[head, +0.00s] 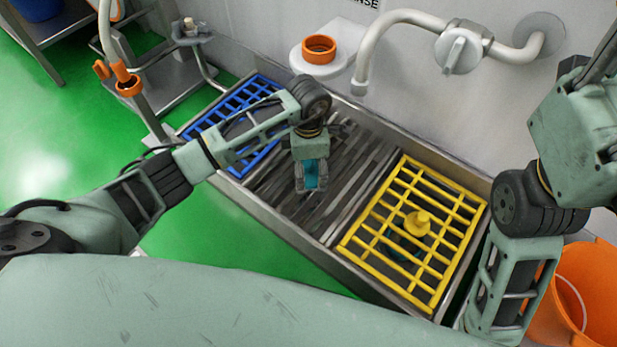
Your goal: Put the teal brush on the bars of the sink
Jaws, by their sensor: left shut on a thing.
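The sink is a long steel trough (262,208) against the wall, with steel bars (348,172) across its middle. My left gripper (311,188) points down over these bars and is shut on the teal brush (312,173). Only a small teal part of the brush shows between the fingers; the rest is hidden by the gripper. I cannot tell whether the brush touches the bars. My right arm comes down at the right edge, and its gripper is out of view.
A tap (400,18) reaches over the back. An orange bucket (590,290) stands at right. An orange ring (319,47) sits on a white ledge.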

